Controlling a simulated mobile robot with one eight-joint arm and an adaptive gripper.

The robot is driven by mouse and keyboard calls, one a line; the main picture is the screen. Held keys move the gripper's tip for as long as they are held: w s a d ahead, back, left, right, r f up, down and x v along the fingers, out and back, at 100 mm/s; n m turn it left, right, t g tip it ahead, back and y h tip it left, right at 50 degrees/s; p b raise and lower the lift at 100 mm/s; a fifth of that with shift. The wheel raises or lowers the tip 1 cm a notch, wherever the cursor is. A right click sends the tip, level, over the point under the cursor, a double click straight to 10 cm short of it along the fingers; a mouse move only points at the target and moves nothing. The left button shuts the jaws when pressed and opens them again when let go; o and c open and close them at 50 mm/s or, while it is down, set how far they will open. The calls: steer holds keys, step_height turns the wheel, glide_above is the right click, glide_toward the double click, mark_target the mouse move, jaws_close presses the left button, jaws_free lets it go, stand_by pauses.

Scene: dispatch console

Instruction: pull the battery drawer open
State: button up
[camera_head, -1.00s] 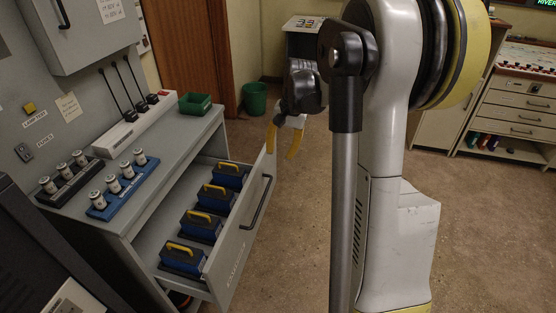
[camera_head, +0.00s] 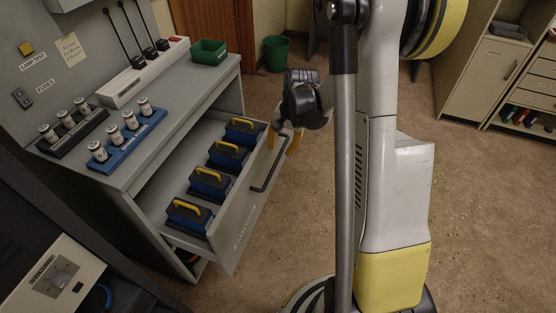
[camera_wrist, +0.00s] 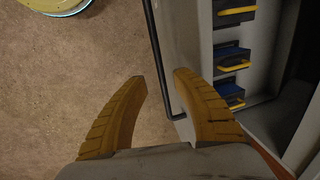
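The battery drawer (camera_head: 243,215) stands well open from the grey console, with several blue batteries (camera_head: 209,185) with yellow handles inside. Its dark bar handle (camera_head: 268,178) runs along the drawer front and also shows in the wrist view (camera_wrist: 157,55). My gripper (camera_head: 284,143) is at the far end of the handle. In the wrist view its two yellow fingers (camera_wrist: 161,77) are spread apart, and the bar passes between their tips in the picture. I cannot tell whether they touch it or are at its depth.
The console top (camera_head: 185,95) carries a green tray (camera_head: 208,52), fuse racks and a white charger strip. A green bin (camera_head: 276,53) stands on the floor behind. A dark cabinet is at lower left. The brown floor right of the drawer is largely clear.

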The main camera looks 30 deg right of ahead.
mark_target(277, 161)
steer(key=f+b, duration=0.1)
steer(key=f, duration=0.3)
steer(key=w+f+b, duration=0.1)
steer(key=f, duration=0.2)
steer(key=shift+a+b, duration=0.35)
steer(key=shift+a, duration=0.05)
steer(key=shift+r, duration=0.1)
jaws_close()
